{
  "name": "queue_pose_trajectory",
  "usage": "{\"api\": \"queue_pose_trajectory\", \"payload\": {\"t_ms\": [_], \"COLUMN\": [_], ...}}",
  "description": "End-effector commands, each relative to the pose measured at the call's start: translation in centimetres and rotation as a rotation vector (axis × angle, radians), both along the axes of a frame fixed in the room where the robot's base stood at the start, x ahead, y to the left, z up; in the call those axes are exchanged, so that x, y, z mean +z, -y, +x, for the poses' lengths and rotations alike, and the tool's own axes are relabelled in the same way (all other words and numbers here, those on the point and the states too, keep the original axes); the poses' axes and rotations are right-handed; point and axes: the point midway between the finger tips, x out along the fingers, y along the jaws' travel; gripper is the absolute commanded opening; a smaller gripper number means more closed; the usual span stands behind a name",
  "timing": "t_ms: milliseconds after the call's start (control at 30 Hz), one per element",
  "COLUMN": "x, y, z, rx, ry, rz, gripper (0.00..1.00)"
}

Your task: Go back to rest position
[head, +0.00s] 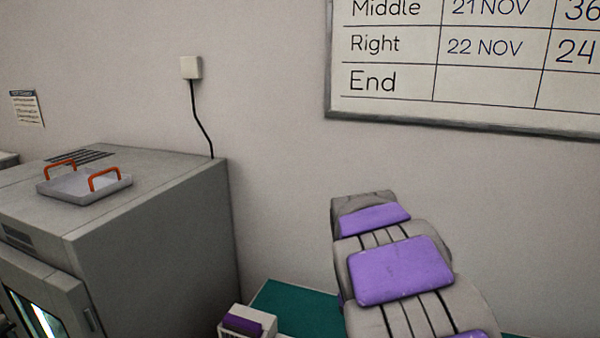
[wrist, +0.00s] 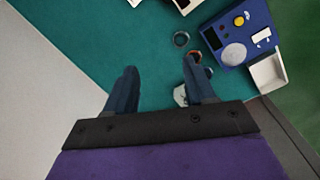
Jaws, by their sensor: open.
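My gripper (wrist: 160,75) is open in the wrist view, with its two dark fingers spread apart over a teal surface (wrist: 95,45). Nothing is held between the fingers. A small pale object (wrist: 180,95) lies beside the right finger and is partly hidden by it. My arm, with purple pads, rises at the lower right of the head view. My gripper's fingers cannot be made out in the head view.
A blue panel (wrist: 228,50) with coloured knobs and a pale box (wrist: 268,72) lie at upper right, with small rings (wrist: 181,38) nearby. A grey cabinet (head: 160,235) bears a tray with orange handles (head: 82,198). A whiteboard (head: 480,60) hangs on the wall.

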Motion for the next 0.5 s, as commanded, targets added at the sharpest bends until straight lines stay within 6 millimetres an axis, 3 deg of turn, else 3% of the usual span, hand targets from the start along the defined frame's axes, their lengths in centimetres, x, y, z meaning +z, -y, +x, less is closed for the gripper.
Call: {"api": "queue_pose_trajectory", "payload": {"t_ms": [233, 500], "x": [0.0, -1.5], "y": [1.7, 1.9], "z": [-8.7, -18.2], "rx": [-0.253, -0.482], "ry": [-0.001, -0.019], "rz": [0.026, 0.062], "gripper": [0.54, 0.54]}}
